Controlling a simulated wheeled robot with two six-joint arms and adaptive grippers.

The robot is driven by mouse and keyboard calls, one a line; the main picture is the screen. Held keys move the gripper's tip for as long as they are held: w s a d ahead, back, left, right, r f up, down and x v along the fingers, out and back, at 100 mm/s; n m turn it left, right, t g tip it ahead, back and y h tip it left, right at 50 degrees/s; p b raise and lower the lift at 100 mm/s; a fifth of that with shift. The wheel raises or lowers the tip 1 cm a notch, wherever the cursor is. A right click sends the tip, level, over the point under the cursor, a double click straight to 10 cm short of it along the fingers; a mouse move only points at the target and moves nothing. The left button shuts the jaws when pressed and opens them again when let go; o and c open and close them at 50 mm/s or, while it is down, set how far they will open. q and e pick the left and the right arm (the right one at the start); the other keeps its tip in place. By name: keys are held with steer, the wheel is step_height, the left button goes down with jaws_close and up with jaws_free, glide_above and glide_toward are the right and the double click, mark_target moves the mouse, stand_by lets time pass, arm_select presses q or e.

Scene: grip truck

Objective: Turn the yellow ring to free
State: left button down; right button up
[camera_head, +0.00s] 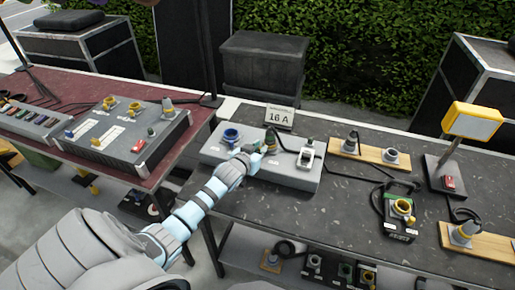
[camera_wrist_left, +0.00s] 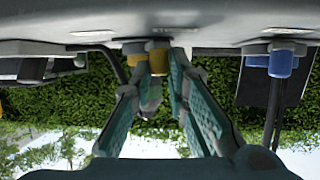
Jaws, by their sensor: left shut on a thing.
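The yellow ring (camera_wrist_left: 159,60) sits on a plug connection on a long grey box (camera_head: 220,160). In the head view the plug (camera_head: 271,139) rises behind my fingers, and the ring itself is mostly hidden there. My left gripper (camera_head: 253,160) is at the box's front middle, its fingers on either side of the ring. In the left wrist view, which is upside down, my left gripper (camera_wrist_left: 160,66) is shut on the yellow ring. The ring's turn position cannot be read. My right gripper is not in view.
A "16 A" sign (camera_head: 280,116) is behind. Black cables loop nearby. Wooden boards (camera_head: 369,151) with connectors lie to the right.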

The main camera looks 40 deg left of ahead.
mark_target(274, 160)
arm_select(q)
steer(key=shift+d+n+g+y, duration=0.35)
steer(key=shift+n+y, duration=0.15)
steer(key=shift+y, duration=0.1)
steer(key=shift+w+d+n+y, duration=0.1)
steer(key=shift+d+n+y, duration=0.1)
steer(key=shift+n+y, duration=0.2)
steer(key=shift+d+f+n+g+y, duration=0.2)
steer(key=shift+n+g+y, duration=0.1)
steer(key=shift+n, duration=0.1)
steer(key=d+n+g+y+b, duration=0.1)
steer(key=n+y+b, duration=0.1)
steer(key=b, duration=0.2)
steer(key=w+d+n+g+y+b, duration=0.1)
steer(key=n+g+b, duration=0.1)
steer(key=b, duration=0.2)
steer(key=d+n+g+y+b, duration=0.1)
steer(key=n+g+y+b, duration=0.1)
steer(key=b, duration=0.2)
steer(key=shift+w+d+f+y, duration=0.1)
steer(key=shift+w+f+y, duration=0.15)
steer(key=shift+w+y, duration=0.1)
steer(key=shift+d+r+n+g+y+b, duration=0.15)
steer(key=shift+n+g+y+b, duration=0.1)
steer(key=shift+n+g+b, duration=0.35)
steer(key=c, duration=1.6)
jaws_free()
steer(key=shift+w, duration=0.1)
steer(key=shift+r, duration=0.1)
